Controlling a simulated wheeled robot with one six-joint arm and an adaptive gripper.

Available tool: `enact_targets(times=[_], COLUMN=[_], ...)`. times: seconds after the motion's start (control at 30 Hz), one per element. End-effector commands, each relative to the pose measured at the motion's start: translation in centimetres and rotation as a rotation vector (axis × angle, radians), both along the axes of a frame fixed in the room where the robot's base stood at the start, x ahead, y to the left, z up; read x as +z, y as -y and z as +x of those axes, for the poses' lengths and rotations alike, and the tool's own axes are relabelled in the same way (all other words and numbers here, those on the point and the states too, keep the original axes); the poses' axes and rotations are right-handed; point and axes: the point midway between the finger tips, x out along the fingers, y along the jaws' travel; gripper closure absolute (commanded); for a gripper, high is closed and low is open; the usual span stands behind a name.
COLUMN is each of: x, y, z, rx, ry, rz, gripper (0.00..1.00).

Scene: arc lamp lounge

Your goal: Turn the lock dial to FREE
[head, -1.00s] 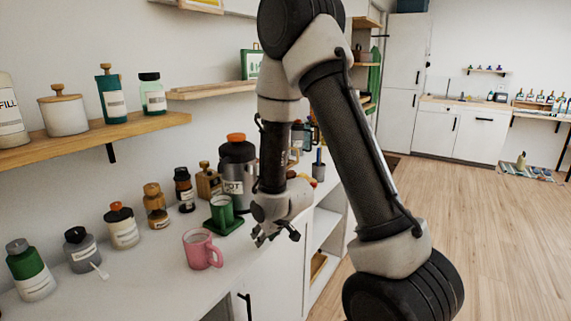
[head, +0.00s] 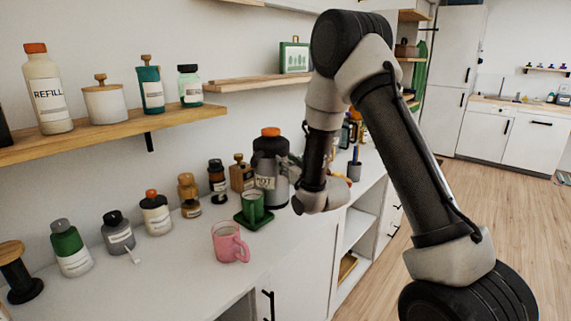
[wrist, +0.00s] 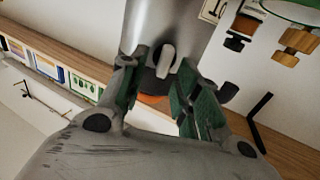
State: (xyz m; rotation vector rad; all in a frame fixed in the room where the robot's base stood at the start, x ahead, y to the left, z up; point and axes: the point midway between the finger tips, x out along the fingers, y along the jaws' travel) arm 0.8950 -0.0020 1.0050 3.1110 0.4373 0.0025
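The grey flask (head: 268,157) with an orange top (head: 270,132) stands upright on the counter in the head view. In the wrist view the flask body (wrist: 185,25) fills the top middle, upside down. A small light-grey lever (wrist: 166,60) on a dark round base, apparently the lock dial, sticks out from it. My gripper (wrist: 162,68) is open, its green-padded fingers on either side of the lever with gaps visible. Whether either finger touches it I cannot tell. No FREE mark is readable. In the head view my wrist hides the flask's right side.
A green cup (head: 252,206) on a green base stands in front of the flask, and a pink mug (head: 229,242) nearer. Several jars and bottles line the wall at left. A wooden shelf (head: 110,133) holds a REFILL bottle (head: 48,90). Counter front (head: 200,285) is clear.

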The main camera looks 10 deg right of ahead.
Motion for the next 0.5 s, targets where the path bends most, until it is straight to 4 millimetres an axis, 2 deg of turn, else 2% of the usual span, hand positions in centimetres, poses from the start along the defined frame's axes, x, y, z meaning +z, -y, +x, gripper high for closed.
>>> enact_targets(times=[0.13, 0.37, 0.5], x=[-0.05, -0.05, -0.04], y=[-0.27, -0.29, -0.29], z=[0.95, 1.06, 1.05], rx=[0.0, 0.0, 0.0], ry=[-0.001, -0.002, -0.002], rz=[0.0, -0.001, -0.001], gripper=[0.68, 0.68, 0.9])
